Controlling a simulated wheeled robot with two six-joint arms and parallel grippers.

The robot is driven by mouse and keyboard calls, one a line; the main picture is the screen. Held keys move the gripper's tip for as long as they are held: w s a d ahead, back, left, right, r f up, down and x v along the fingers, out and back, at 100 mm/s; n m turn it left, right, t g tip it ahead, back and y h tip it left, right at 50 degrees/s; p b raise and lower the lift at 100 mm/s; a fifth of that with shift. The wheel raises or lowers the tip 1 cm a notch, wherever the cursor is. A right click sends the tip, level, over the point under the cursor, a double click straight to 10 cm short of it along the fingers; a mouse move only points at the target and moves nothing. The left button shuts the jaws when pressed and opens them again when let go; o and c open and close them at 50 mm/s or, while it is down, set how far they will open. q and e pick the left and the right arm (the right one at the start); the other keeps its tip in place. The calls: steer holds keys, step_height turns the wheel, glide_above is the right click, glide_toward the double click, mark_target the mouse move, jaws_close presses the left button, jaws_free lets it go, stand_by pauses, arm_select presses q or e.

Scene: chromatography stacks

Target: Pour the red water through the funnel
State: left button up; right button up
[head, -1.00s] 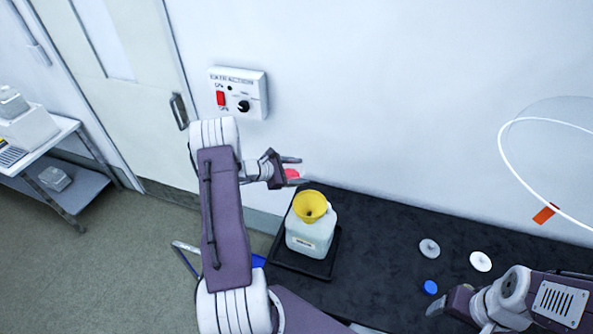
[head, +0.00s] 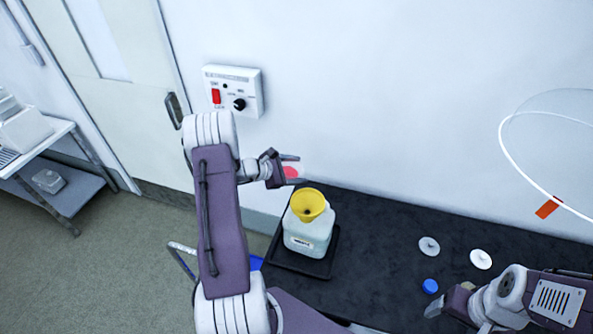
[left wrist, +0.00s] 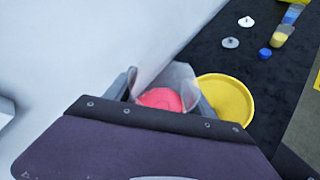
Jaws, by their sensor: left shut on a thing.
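A yellow funnel (head: 308,205) sits in the mouth of a translucent white jug (head: 306,236), upright on a black tray (head: 296,262). My left gripper (head: 287,168) is shut on a clear container of red water (head: 292,171), held above and just left of the funnel. In the left wrist view the clear container (left wrist: 180,84) shows red liquid inside, beside the funnel's rim (left wrist: 240,105). I see no stream falling. My right gripper (head: 440,303) is low at the right, near a blue cap; its finger opening is unclear.
On the black bench (head: 380,250) lie a grey disc (head: 429,247), a white disc (head: 481,259) and a blue cap (head: 430,286). A control box (head: 233,91) is on the wall behind. A large clear round vessel (head: 555,150) stands at the right.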

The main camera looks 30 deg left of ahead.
arm_select(q)
steer(key=shift+b, duration=0.8)
steer(key=shift+m+y+b, duration=0.3)
steer(key=shift+y+b, duration=0.05)
steer(key=shift+y, duration=0.05)
steer(key=shift+r, duration=0.1)
steer(key=shift+b, duration=0.75)
steer(key=shift+m+y+b, duration=0.3)
steer(key=shift+m+b, duration=0.1)
steer(key=shift+b, duration=0.1)
